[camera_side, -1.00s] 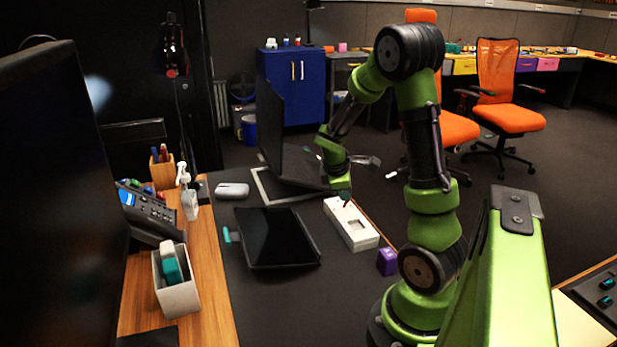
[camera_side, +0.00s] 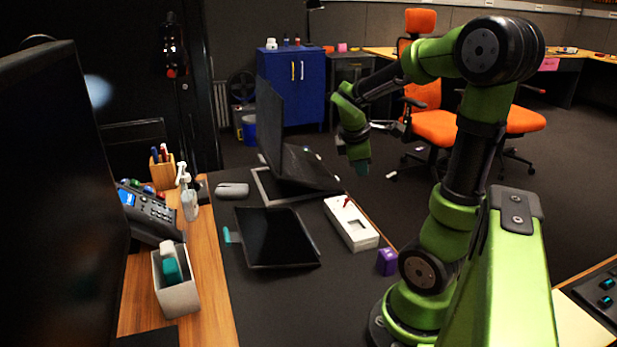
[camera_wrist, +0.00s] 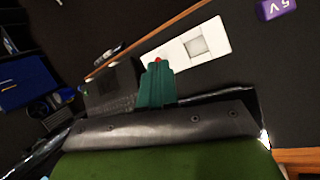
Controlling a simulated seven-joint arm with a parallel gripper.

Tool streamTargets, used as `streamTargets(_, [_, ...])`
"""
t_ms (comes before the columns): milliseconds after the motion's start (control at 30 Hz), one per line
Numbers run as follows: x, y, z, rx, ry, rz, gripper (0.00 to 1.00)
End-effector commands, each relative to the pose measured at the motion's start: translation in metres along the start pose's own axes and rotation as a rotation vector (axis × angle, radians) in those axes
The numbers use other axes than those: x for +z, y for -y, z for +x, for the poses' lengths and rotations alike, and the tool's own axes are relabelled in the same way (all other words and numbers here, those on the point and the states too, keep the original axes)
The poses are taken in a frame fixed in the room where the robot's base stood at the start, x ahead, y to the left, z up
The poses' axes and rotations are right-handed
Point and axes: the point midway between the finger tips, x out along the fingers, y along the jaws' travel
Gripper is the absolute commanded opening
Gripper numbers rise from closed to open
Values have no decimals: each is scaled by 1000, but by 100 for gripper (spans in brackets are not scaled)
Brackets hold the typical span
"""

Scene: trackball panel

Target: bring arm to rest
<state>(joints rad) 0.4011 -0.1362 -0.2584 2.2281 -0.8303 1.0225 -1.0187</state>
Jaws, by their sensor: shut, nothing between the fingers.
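My gripper (camera_side: 361,166) is raised in the air above the far right edge of the desk, beyond the white trackball panel. In the wrist view its teal fingers (camera_wrist: 158,70) are together with nothing held between them. The white panel (camera_side: 352,222) lies on the dark desk mat with a red piece at its far end and a square recess nearer the front. It also shows in the wrist view (camera_wrist: 209,44), apart from the fingers in the side view.
An open laptop (camera_side: 300,168), a tablet-like black panel (camera_side: 275,237) and a grey mouse (camera_side: 233,190) are on the desk. A purple block (camera_side: 387,262) sits near the right edge. Orange chairs (camera_side: 436,128) stand beyond. A phone (camera_side: 148,212) is at left.

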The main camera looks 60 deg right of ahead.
Motion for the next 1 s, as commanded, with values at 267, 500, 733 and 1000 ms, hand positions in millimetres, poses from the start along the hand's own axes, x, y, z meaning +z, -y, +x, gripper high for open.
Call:
streamTargets(267, [0,0,0,0,0,3,0])
streamTargets(500, [-17,19,-3,-58,-73,282,0])
streamTargets(733, [-96,103,-83,-310,-419,786,0])
streamTargets(1000, [-122,194,-168,-611,-666,901,0])
